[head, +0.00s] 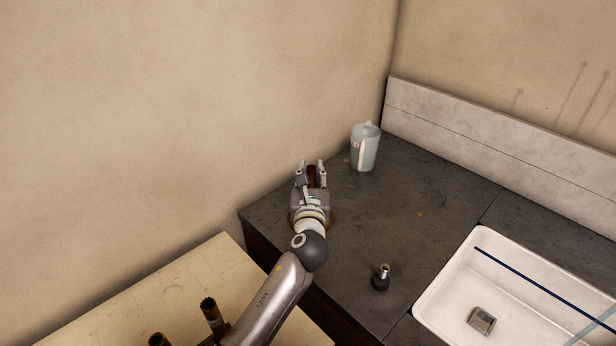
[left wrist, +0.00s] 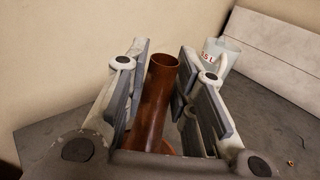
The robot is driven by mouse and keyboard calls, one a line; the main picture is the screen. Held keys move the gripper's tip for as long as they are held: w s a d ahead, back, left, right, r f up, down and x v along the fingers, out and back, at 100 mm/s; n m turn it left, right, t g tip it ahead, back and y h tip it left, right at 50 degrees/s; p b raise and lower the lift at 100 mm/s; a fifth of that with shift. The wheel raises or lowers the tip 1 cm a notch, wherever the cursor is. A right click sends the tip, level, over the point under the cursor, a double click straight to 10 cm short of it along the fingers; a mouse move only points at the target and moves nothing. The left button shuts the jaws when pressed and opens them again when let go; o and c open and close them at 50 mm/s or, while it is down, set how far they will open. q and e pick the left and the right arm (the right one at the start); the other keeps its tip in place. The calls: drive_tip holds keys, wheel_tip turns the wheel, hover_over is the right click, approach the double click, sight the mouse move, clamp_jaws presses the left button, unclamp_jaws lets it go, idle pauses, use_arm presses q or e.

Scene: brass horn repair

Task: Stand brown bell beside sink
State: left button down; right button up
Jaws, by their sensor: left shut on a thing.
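The brown bell (left wrist: 157,95) shows as a reddish-brown tube between the fingers in the left wrist view. In the head view its tube (head: 313,177) shows between the fingertips and a brown rim shows beneath the gripper. My left gripper (head: 311,172) is shut on the bell, over the far left part of the dark counter. The gripper hides much of the bell, and I cannot tell whether its base touches the counter. The white sink (head: 437,299) is set in the counter at the lower right, with a small grey object (head: 481,320) inside. My right gripper is out of view.
A pale jug (head: 366,148) stands close by, right of the gripper, and in the left wrist view (left wrist: 222,55). A small dark piece with a metal top (head: 381,277) stands left of the sink. The counter (head: 420,205) between jug and sink is clear. Walls bound the back.

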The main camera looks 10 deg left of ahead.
use_arm(q)
drive_tip(key=shift+d+r, duration=0.1)
drive_tip(key=shift+d, duration=0.05)
drive_tip(key=c, duration=1.2)
unclamp_jaws()
drive_tip(key=shift+f, duration=0.2)
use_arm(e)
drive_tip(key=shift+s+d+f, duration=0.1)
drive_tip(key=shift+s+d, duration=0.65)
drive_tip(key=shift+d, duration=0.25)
